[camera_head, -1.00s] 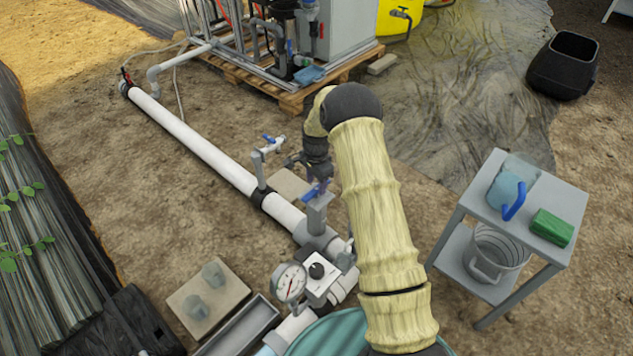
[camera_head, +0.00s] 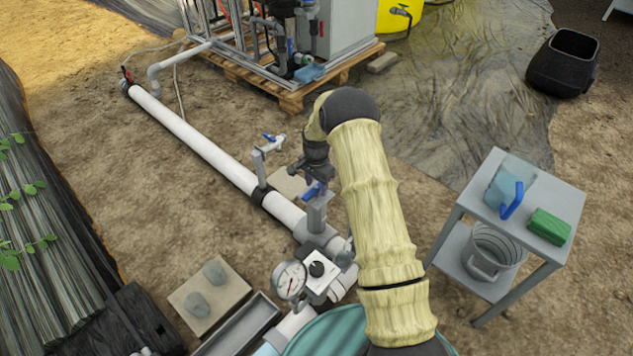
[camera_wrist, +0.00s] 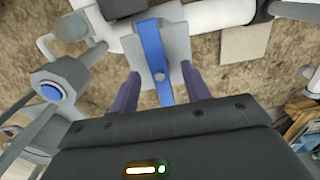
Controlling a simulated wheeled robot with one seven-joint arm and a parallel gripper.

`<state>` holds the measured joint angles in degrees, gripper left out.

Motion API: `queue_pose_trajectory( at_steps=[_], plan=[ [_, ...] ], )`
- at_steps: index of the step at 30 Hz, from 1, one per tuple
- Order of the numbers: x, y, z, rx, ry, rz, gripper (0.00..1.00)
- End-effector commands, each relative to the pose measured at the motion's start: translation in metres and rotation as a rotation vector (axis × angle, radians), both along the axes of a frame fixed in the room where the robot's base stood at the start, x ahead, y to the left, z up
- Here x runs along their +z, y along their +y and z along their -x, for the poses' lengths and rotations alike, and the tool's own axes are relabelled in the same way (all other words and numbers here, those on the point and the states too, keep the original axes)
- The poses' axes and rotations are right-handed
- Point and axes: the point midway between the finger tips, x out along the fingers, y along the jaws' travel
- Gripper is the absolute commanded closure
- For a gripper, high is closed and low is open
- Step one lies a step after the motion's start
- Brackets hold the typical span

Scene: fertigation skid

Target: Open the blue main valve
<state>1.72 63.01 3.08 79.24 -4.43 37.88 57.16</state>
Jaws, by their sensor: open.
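The blue main valve's lever (camera_head: 311,192) sits on top of a grey valve body (camera_head: 317,215) on the white pipe. In the wrist view the blue lever (camera_wrist: 152,48) runs lengthwise between the two fingers of my gripper (camera_wrist: 160,82). The fingers are open, one on each side of the lever, with gaps visible on both sides. In the head view my gripper (camera_head: 314,176) is right above the valve, and my arm comes in from the lower right. The fingers partly hide the lever there.
A pressure gauge (camera_head: 290,280) and a dial box (camera_head: 318,270) stand in front of the valve. A grey side table (camera_head: 478,205) is at the right.

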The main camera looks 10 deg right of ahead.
Motion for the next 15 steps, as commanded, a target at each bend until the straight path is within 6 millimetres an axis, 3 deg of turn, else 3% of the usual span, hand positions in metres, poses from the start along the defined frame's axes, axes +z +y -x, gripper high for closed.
queue_pose_trajectory(
  at_steps=[9, 15],
  plan=[
    [-0.022, 0.0, 0.0, 0.0, 0.002, 0.001, 0.53],
    [-0.026, 0.0, 0.0, 0.0, 0.0, 0.001, 0.53]
  ],
)
